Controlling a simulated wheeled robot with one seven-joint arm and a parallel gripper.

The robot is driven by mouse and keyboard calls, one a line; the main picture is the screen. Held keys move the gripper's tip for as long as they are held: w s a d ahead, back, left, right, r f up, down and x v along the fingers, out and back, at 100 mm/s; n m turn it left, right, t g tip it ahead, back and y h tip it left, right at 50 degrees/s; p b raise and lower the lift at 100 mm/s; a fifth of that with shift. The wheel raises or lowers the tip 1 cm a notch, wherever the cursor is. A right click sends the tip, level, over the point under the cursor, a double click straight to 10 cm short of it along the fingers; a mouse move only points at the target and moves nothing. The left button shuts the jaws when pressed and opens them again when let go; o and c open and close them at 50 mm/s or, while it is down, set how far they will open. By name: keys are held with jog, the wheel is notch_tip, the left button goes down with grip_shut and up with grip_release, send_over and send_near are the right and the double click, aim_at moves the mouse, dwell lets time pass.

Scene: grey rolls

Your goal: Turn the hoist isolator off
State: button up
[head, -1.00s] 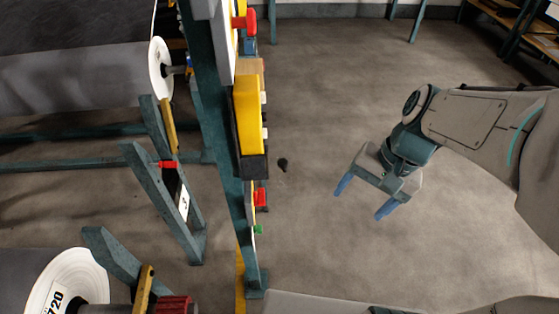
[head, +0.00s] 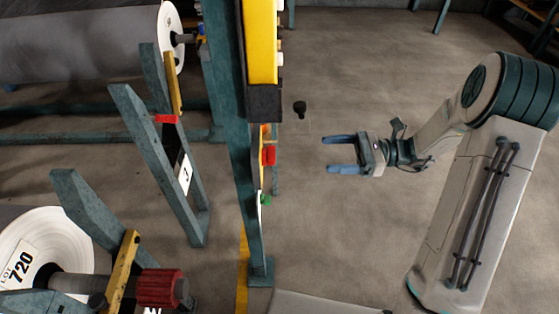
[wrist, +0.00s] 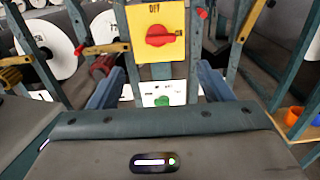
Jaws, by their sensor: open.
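A red rotary handle (wrist: 160,36) sits on a yellow plate (wrist: 140,20) marked OFF at the top in the wrist view. Its grip lies about level, its narrow end to the right. In the head view the red handle (head: 268,155) shows edge-on on the teal post. Below it a green knob (wrist: 162,100) sits on a white plate (wrist: 148,88); it also shows in the head view (head: 265,199). My gripper (head: 326,154) is open and empty, right of the red handle and apart from it, its blue fingers pointing at the post.
A yellow box (head: 262,40) and a black knob (head: 300,107) stick out above the red handle. The teal post (head: 258,235) stands left of my gripper. Large rolls (head: 90,45) on stands lie beyond it. The floor (head: 350,230) around my gripper is clear.

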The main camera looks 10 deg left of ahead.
jog(key=b+x, duration=0.1)
jog(key=x, duration=1.2)
jog(key=shift+a, duration=0.35)
jog(key=c, duration=1)
